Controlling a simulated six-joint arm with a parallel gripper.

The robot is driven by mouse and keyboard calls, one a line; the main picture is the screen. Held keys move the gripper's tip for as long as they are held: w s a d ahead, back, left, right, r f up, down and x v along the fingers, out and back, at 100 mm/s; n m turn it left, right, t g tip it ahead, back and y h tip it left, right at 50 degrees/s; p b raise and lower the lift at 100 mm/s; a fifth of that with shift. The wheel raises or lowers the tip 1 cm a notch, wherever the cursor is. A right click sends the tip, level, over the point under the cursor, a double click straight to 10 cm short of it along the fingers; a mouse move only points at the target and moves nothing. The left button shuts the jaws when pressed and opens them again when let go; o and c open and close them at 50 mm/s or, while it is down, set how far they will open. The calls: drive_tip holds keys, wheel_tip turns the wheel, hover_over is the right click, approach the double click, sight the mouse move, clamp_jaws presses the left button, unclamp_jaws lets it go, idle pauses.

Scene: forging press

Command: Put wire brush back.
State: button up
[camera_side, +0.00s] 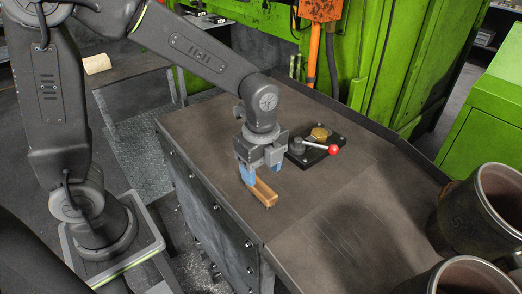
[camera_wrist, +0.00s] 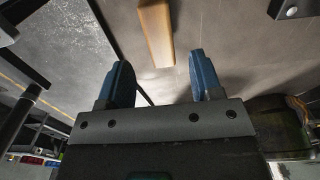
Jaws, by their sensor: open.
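The wire brush (camera_side: 262,192) has a tan wooden body and lies on the dark metal bench top near its left edge. In the wrist view the brush (camera_wrist: 156,32) shows at top centre, beyond the fingertips and between their lines. My gripper (camera_side: 260,174) is over the bench at the brush's far end, with blue fingers pointing down. In the wrist view my gripper (camera_wrist: 160,72) has its two blue fingers spread apart with nothing between them. The brush's bristles are not clearly visible, and the side view does not show whether a finger touches it.
A black fixture with a red-knobbed lever (camera_side: 333,150) and a brass-coloured round part stands on the bench behind my gripper. A raised edge (camera_side: 345,108) runs along the bench's back. The bench's middle right is clear.

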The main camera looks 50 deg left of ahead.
sight(261, 186)
drive_tip(key=s+a+r+n+t, duration=0.2)
drive_tip(key=s+a+r+n, duration=0.15)
drive_tip(key=r+n, duration=0.45)
drive_tip(key=s+a+r+n+t, duration=0.3)
drive_tip(key=s+n, duration=0.5)
drive_tip(key=n, duration=0.2)
drive_tip(key=shift+s+a+r+t, duration=0.2)
drive_tip(key=shift+a+r+t, duration=0.1)
drive_tip(key=shift+a+r, duration=0.1)
drive_tip(key=shift+c, duration=0.2)
